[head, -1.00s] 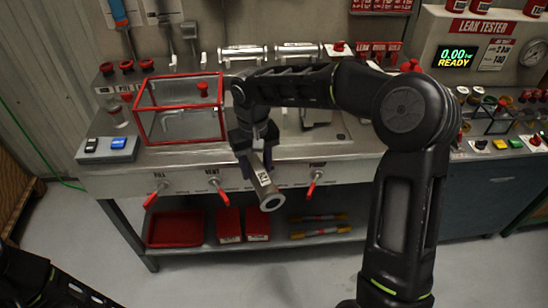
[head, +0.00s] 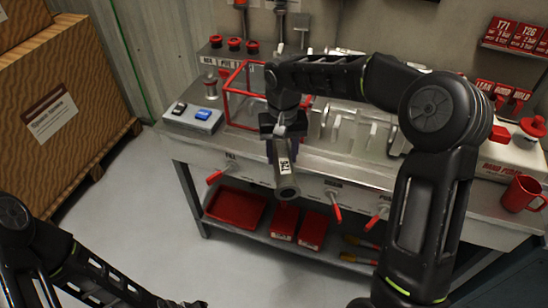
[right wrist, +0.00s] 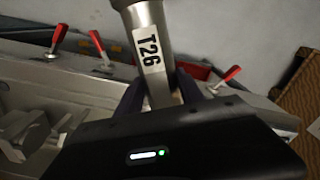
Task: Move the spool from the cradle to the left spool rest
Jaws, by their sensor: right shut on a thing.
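The spool (head: 284,172) is a grey metal tube with a flared end ring and a white label. My right gripper (head: 283,138) is shut on it and holds it tilted, over the bench's front edge. In the right wrist view the spool (right wrist: 153,50) rises between the dark fingers, and its label reads T26. Grey upright blocks (head: 345,130) stand on the bench top to the right of the gripper. I cannot tell which are the cradle or the left spool rest.
A red-framed clear box (head: 232,105) stands just left of the right gripper, beside a switch box (head: 193,117). Red valve handles (head: 335,214) stick out from the bench front. A red tray (head: 235,208) lies on the lower shelf. Crates (head: 60,120) stand at left.

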